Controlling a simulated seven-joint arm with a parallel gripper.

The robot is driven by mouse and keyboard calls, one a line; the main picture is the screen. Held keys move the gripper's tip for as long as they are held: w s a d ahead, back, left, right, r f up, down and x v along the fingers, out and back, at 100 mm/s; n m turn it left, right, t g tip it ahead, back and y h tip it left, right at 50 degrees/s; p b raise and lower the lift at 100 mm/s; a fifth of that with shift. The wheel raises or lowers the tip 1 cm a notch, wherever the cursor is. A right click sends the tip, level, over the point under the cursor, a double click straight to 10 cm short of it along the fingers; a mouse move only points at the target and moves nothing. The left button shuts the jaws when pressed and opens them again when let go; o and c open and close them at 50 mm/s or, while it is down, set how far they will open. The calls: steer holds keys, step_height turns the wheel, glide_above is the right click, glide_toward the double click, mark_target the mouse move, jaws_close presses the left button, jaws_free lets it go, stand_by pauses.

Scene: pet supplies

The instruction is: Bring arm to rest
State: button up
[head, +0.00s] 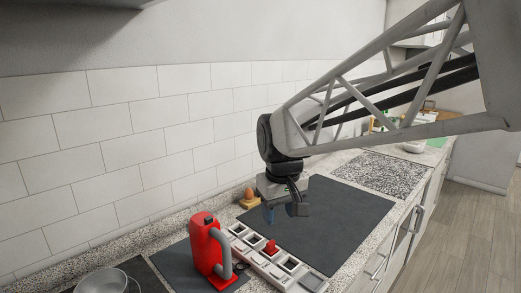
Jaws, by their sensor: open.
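My arm reaches in from the upper right, over the counter. My gripper (283,212) points down over the dark mat (345,215), near its left edge. The jaws are open and I see nothing between them. A white tray with several compartments (312,281) lies below and in front of the gripper, with a small red piece (270,246) in one compartment. A red container with a grey handle (203,243) stands upright to the left of the tray. The gripper appears apart from these things.
An egg-like brown object on a small yellow-brown base (249,197) stands near the tiled wall, behind the gripper. A metal pot (106,282) is at the lower left. A white bowl (414,147) sits at the far right. The mat's right part is clear.

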steer(key=s+d+f+m, duration=0.2)
steer(key=s+d+f, duration=0.1)
steer(key=s+d, duration=0.4)
steer(key=s+d+f+m+t, duration=0.1)
steer(key=s+d+f+m, duration=0.2)
steer(key=s+d, duration=0.4)
steer(key=s, duration=0.5)
steer(key=shift+s+d+f, duration=0.15)
steer(key=shift+s+f, duration=0.1)
steer(key=shift+f, duration=0.05)
